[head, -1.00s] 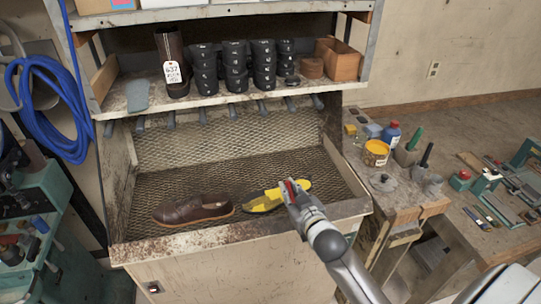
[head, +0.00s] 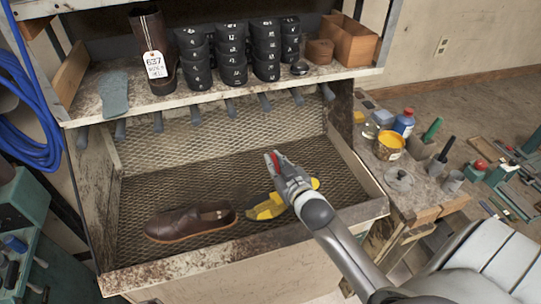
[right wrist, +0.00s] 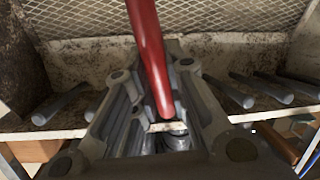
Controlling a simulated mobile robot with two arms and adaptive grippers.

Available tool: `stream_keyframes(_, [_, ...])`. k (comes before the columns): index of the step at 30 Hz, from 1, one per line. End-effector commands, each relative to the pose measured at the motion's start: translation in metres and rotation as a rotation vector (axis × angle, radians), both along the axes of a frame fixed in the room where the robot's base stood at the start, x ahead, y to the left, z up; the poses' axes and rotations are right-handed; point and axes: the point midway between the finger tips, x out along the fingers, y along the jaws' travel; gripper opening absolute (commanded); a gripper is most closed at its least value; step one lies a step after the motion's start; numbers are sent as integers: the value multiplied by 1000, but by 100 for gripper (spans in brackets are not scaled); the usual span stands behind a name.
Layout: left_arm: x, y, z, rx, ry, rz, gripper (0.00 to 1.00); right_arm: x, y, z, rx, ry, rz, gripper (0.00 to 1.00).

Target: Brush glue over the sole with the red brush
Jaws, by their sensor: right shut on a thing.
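A yellow sole (head: 266,208) with a dark part at its left end lies on the mesh floor of the bench tray (head: 215,252). My right gripper (head: 283,170) is above and behind it in the head view, and my wrist hides the sole's middle. The gripper is shut on the red brush (head: 274,160). Its red handle (right wrist: 149,45) stands between the fingers in the right wrist view. The bristles are hidden, so I cannot tell whether they touch anything. A brown shoe (head: 190,222) lies left of the sole. My left gripper is out of view.
A shelf (head: 220,88) with black numbered blocks (head: 232,62) and a tagged boot (head: 152,45) hangs over the tray, with tool handles below its edge. The yellow pot (head: 390,145) and other containers stand on the right bench.

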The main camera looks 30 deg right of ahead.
Motion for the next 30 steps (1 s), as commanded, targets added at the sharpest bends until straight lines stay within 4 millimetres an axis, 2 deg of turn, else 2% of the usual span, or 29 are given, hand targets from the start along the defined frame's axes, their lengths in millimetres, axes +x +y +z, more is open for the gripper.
stream_keyframes(4, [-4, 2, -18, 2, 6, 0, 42, -1, 0, -18, 0, 1, 0, 0])
stream_keyframes(10, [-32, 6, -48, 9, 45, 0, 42, -1, 0, -46, 0, 0, 1, 0])
stream_keyframes(13, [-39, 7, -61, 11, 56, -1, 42, -1, 1, -58, 0, 0, 1, 0])
stream_keyframes(15, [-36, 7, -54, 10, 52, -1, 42, 11, 6, -49, 3, -4, 1, 0])
stream_keyframes(24, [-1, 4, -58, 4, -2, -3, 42, 47, 25, -52, 2, -2, 1, 0])
stream_keyframes(30, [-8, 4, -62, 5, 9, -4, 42, 62, 32, -54, 0, -1, 0, 0])
